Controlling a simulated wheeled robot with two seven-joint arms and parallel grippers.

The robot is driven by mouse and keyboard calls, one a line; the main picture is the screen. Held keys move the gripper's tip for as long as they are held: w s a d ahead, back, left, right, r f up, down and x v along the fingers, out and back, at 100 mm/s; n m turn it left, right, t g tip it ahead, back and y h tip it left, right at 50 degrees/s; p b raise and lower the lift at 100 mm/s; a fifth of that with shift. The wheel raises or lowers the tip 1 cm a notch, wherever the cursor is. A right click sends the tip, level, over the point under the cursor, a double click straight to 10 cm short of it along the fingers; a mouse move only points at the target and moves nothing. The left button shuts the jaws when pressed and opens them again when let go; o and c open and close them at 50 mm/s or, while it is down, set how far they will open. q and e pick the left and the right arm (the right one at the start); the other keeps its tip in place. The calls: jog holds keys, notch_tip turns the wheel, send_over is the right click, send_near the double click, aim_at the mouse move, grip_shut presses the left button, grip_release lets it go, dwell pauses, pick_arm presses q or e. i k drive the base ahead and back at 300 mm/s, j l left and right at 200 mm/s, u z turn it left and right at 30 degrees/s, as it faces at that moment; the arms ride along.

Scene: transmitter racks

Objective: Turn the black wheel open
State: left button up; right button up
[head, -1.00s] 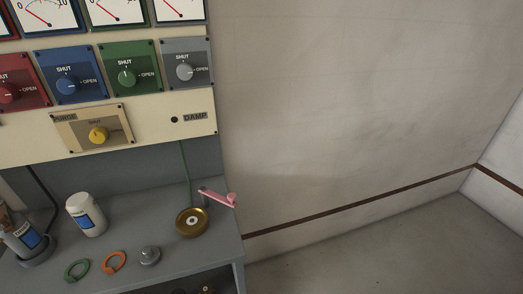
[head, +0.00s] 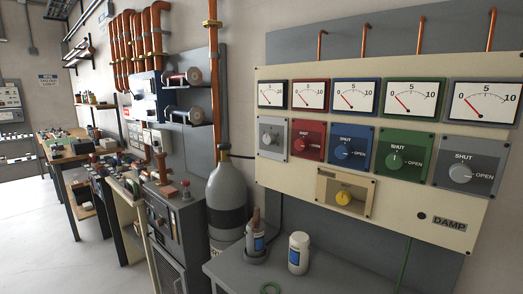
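I cannot make out a black wheel in the head view. The cream panel (head: 390,215) on the right carries a row of knobs on coloured plates: a pale knob (head: 268,138), a red knob (head: 306,142), a blue knob (head: 343,150), a green knob (head: 395,160) and a grey knob (head: 460,173). The plates with readable lettering say SHUT and OPEN. A yellow knob (head: 344,198) sits on a beige plate below them. Neither of my grippers is in view.
A grey gas cylinder (head: 227,205) stands left of a grey bench (head: 325,275) with a white bottle (head: 299,252). A dark cabinet (head: 178,240), copper pipes (head: 160,60) and cluttered tables (head: 75,158) run along the wall. The floor (head: 35,235) at the left is clear.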

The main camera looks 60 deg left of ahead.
aim_at(221, 146)
jog(key=u, duration=2.15)
